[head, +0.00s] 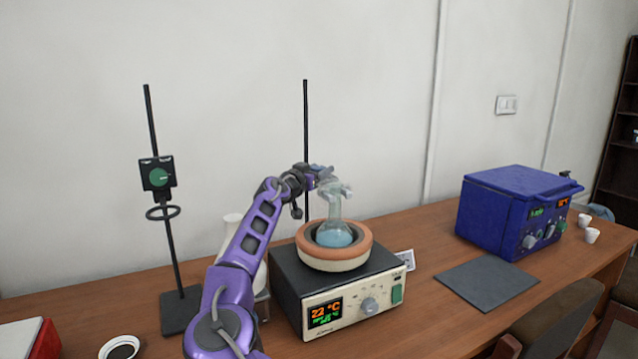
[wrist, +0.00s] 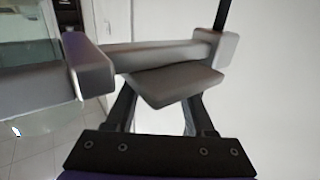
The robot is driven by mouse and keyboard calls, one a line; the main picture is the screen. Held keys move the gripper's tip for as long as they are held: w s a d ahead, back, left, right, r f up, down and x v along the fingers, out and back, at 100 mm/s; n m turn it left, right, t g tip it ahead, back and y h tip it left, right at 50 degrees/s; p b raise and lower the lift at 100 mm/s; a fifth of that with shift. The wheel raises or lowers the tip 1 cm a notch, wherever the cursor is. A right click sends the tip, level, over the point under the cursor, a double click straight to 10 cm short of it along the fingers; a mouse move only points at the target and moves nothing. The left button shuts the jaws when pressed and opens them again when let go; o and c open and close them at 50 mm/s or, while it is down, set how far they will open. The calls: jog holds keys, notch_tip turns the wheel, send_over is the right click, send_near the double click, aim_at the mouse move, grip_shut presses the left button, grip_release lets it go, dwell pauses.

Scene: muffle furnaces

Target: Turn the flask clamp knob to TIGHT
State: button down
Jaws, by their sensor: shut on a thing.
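The round flask (head: 334,236) with blue liquid sits in the heating mantle (head: 320,261), its neck upright. The flask clamp (head: 342,188) is at the flask's neck, on a dark stand rod (head: 306,130). My gripper (head: 314,172) is at the clamp from the left. In the wrist view, its dark fingers (wrist: 160,104) are shut on a flat grey piece, which looks like the clamp knob (wrist: 178,84). A grey clamp bar (wrist: 160,55) runs behind it. No TIGHT marking is readable, and the knob's turn cannot be told.
A second stand (head: 166,230) with a ring and a green-knobbed box stands at the left. A white vessel (head: 230,235) stands behind my arm.

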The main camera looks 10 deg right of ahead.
jog(key=shift+m+g+h+p, duration=0.5)
jog(key=shift+m+g+h, duration=0.25)
jog(key=shift+h, duration=0.25)
jog(key=p, duration=0.1)
jog(key=m+g+p, duration=0.1)
jog(key=shift+r+g+h+p, duration=0.2)
jog(key=shift+g+h+p, duration=0.05)
jog(key=shift+h+p, duration=0.15)
jog(key=shift+p, duration=0.6)
jog(key=m+g+h+p, duration=0.1)
jog(key=p, duration=0.2)
jog(key=shift+f, duration=0.2)
jog(key=shift+s+a+f+m+g+h+p, duration=0.1)
jog(key=shift+f+m+g+h+p, duration=0.2)
jog(key=shift+p, duration=0.4)
jog(key=c, duration=0.5)
grip_release()
jog(key=shift+c, duration=0.2)
jog(key=shift+r, duration=0.15)
jog(key=shift+s+a, duration=0.1)
